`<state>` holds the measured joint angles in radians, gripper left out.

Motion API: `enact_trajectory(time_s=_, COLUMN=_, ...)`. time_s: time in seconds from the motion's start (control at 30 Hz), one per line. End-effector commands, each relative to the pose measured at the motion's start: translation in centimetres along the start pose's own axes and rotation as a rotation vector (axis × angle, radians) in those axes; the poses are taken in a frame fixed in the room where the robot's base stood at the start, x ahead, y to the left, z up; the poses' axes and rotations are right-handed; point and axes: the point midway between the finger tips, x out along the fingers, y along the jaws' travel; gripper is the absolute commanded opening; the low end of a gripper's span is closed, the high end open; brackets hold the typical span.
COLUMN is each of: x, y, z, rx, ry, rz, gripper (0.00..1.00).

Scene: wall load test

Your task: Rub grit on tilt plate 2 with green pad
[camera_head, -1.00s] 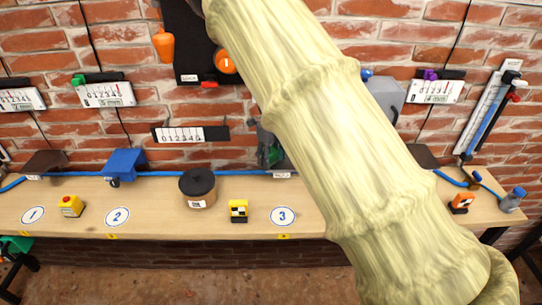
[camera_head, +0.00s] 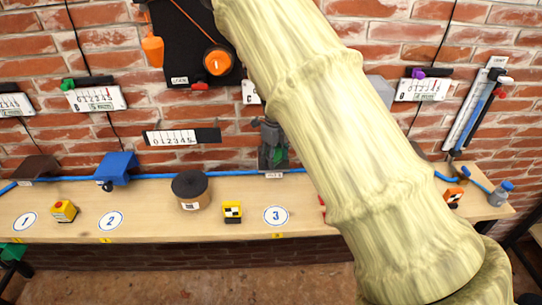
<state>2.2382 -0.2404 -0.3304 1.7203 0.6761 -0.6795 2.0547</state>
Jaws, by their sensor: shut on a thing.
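A brown sloped block (camera_head: 36,169) is at left. A blue hose (camera_head: 215,174) runs along the back. My arm covers much of the right.

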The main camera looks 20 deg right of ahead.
Motion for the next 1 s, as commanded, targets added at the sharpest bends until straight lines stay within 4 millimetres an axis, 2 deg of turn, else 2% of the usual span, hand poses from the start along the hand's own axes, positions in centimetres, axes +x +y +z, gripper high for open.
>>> enact_trajectory(time_s=0.27, x=0.3, y=0.3, z=0.2, rx=-0.001, ry=0.001, rz=0.001, gripper=0.34)
enact_trajectory(time_s=0.8, x=0.7, y=2.9, z=2.6, rx=-0.002, ry=0.002, rz=0.003, gripper=0.34)
enact_trajectory(time_s=1.0, x=0.9, y=3.1, z=2.8, rx=-0.001, ry=0.003, rz=0.005, gripper=0.34)
